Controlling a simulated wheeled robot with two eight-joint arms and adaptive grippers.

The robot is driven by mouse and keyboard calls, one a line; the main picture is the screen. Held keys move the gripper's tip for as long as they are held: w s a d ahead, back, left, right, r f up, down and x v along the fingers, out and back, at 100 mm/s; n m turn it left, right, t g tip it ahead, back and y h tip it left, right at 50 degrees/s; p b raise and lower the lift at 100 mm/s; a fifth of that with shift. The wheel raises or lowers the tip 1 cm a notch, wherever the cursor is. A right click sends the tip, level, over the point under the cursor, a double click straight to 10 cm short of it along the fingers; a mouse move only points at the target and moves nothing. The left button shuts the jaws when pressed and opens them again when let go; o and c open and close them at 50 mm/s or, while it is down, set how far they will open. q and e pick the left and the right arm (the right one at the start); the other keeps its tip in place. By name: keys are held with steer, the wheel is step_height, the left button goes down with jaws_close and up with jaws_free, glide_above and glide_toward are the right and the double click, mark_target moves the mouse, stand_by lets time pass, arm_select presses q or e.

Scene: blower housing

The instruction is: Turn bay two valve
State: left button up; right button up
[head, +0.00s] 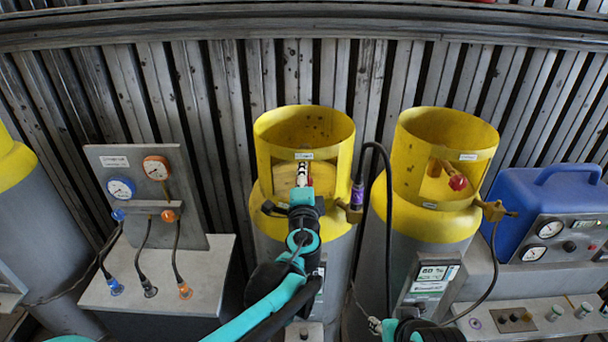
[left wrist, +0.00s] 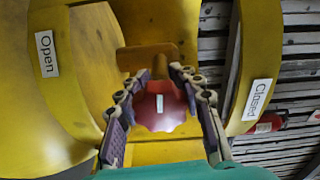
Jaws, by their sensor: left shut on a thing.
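Two grey gas cylinders with yellow collars stand side by side, a left cylinder (head: 275,215) and a right cylinder (head: 428,222). My left gripper (head: 303,178) reaches into the front opening of the left cylinder's collar. In the left wrist view its two fingers (left wrist: 163,95) are shut on a red valve knob (left wrist: 160,112) with a white mark, one finger on each side. An "Open" label (left wrist: 47,54) is on the left and a "Closed" label (left wrist: 260,99) on the right. The right cylinder has its own red knob (head: 457,182). My right gripper (head: 374,326) shows only partly at the bottom edge.
A gauge panel (head: 145,195) with hoses stands left of the cylinders. A blue case (head: 555,215) with gauges stands at the right. A black hose (head: 388,215) arches between the cylinders. A ribbed metal wall (head: 230,85) is behind.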

arm_select(q)
steer(key=shift+n, duration=2.1)
steer(key=o, duration=1.3)
steer(key=s, duration=1.2)
